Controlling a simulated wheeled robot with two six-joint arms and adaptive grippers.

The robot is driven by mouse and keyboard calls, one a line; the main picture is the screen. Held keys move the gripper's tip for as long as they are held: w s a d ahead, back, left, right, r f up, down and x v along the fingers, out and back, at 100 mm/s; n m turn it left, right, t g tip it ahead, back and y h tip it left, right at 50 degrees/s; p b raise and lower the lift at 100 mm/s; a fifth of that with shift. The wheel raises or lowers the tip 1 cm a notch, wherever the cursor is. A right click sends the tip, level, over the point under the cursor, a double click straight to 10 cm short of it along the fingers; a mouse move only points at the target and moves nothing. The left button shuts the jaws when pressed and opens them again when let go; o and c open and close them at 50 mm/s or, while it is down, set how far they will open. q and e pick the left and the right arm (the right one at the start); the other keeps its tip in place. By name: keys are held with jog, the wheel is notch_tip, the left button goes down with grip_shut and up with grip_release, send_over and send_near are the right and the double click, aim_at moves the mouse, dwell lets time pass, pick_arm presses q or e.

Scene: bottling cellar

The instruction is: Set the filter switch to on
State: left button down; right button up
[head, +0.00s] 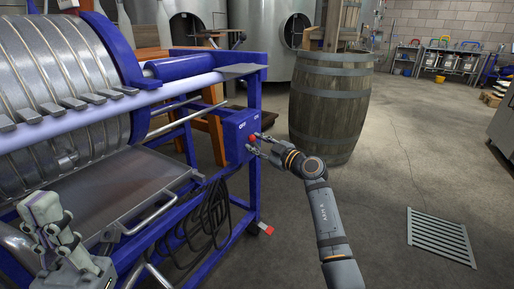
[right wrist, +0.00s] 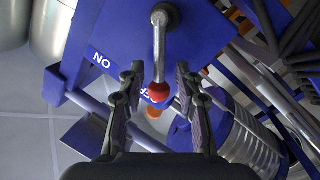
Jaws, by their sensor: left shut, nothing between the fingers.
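The filter switch is a metal lever with a red knob on a blue switch box (head: 236,131) on the press frame. Its red knob (head: 257,135) shows beside the ON and OFF labels. In the right wrist view, the lever (right wrist: 160,50) runs down from its pivot to the red knob (right wrist: 158,92), toward the partly hidden OFF label and away from ON. My right gripper (head: 256,145) is at the box. Its fingers (right wrist: 155,82) are spread on both sides of the knob, with gaps visible. My left gripper (head: 62,232) is shut and empty at the lower left.
The filter press (head: 70,70) with its blue frame fills the left side. A metal tray (head: 100,190) lies under its plates. A dark coiled hose (head: 205,225) hangs below. A wooden barrel (head: 330,105) stands behind my right arm. Floor with a drain grate (head: 440,236) is clear at right.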

grip_shut()
jog(key=shift+r, duration=0.1)
dwell(0.5)
